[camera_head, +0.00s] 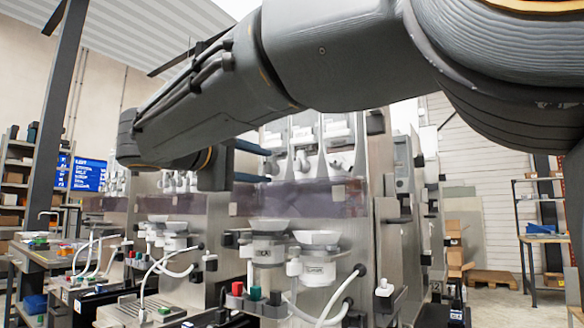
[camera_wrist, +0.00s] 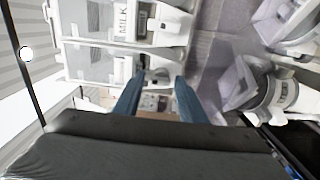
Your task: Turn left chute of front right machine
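The front right machine (camera_head: 384,225) is a metal dispenser with white canisters (camera_head: 336,128) at the top and grey-white chutes below them. One chute (camera_head: 335,162) shows clearly; the leftmost chute is partly behind my gripper. My gripper (camera_head: 252,163) is at the left of these chutes, its two blue fingers apart, one above the other. In the wrist view my gripper (camera_wrist: 158,88) is open, and a small dark and white chute part (camera_wrist: 158,74) shows beyond and between the fingertips. I cannot tell whether they touch it. A canister marked MILK (camera_wrist: 128,20) shows there too.
White funnels (camera_head: 317,238) and hoses stand below a purple see-through panel (camera_head: 320,197) on the machine. Another similar machine (camera_head: 172,203) stands to the left. Cardboard boxes (camera_head: 455,250) and a shelf are at the right, with open floor there.

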